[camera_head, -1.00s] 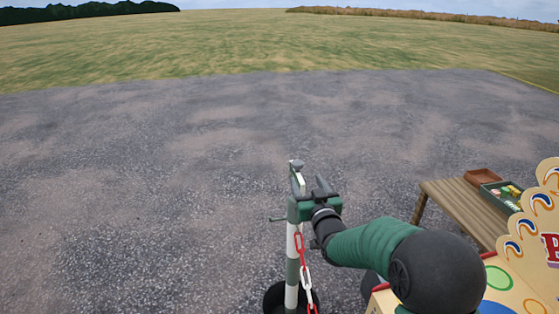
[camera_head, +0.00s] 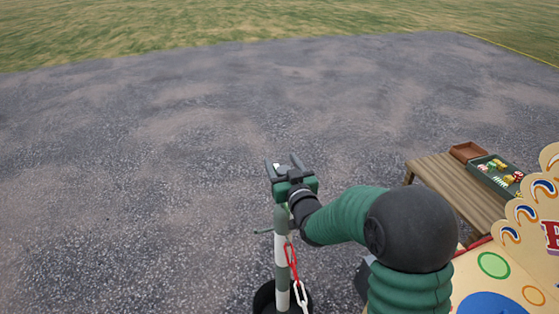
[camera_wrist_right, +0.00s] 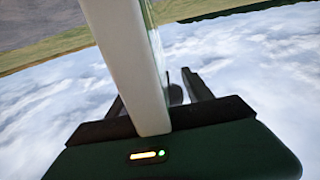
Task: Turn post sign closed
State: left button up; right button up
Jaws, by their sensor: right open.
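The post (camera_head: 281,245) has white and grey-green bands and stands upright on a dark round base. The post sign is mostly hidden by my right gripper in the head view. In the right wrist view the sign (camera_wrist_right: 128,60) shows nearly edge-on as a pale slab close to the camera, with a thin strip of its greenish face. My right gripper (camera_head: 284,164) is at the top of the post, its dark fingers apart and pointing away. In the right wrist view the fingers (camera_wrist_right: 160,88) lie either side of the slab; contact cannot be told. My left gripper is out of view.
A red and white chain (camera_head: 291,262) hangs from the post. A wooden bench (camera_head: 440,180) with a brown box (camera_head: 467,151) and a green tray (camera_head: 480,173) of small items stands right. A painted stall (camera_head: 470,285) is at lower right. The paved ground on the left is clear.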

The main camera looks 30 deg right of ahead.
jog(key=shift+a, duration=0.2)
jog(key=shift+c, duration=0.7)
jog(key=shift+w+a, duration=0.15)
jog(key=shift+a, duration=0.05)
jog(key=c, duration=0.5)
jog(key=shift+d+f, duration=0.1)
jog(key=shift+d, duration=0.1)
grip_shut()
